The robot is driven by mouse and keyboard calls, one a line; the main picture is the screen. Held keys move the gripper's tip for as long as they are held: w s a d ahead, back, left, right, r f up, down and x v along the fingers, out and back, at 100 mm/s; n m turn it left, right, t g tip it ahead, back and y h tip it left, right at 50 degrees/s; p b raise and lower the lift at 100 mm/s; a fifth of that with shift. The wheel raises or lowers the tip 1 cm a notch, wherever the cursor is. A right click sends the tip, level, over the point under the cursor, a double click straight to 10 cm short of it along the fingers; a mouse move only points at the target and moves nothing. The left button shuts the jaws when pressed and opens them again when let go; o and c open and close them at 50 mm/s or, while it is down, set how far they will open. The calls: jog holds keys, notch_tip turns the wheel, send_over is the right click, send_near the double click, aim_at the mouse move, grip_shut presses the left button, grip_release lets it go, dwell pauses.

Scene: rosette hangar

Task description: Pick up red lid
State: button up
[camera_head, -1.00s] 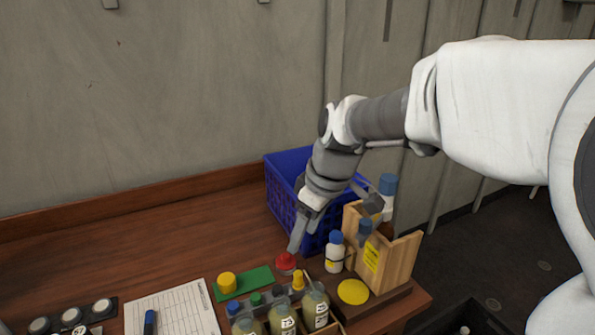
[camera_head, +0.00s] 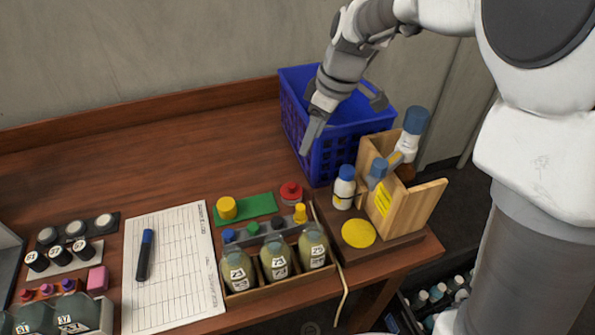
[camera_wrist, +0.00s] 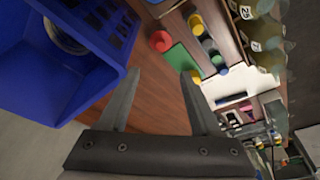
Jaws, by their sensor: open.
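The red lid (camera_head: 291,191) sits on the wooden table behind the bottle rack, at the right end of a green mat. It also shows in the wrist view (camera_wrist: 161,41), beyond my fingertips and near the green mat. My gripper (camera_head: 308,150) is open and empty above the table, in front of the blue basket and higher than the lid. In the wrist view my two fingers (camera_wrist: 160,80) are spread apart with bare table between them. The lid is not between the fingers.
The blue basket (camera_head: 318,115) stands close beside my gripper. The green mat (camera_head: 258,205) bears a yellow lid (camera_head: 227,208). A wooden bottle rack (camera_head: 277,285) is in front. A white bottle (camera_head: 343,188) and wooden holder (camera_head: 425,203) stand right. The table's back left is clear.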

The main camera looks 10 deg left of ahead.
aim_at(291, 184)
jog(key=b+x, duration=0.1)
jog(key=x, duration=1.6)
jog(key=shift+a, duration=0.1)
jog(key=shift+c, duration=0.2)
grip_shut()
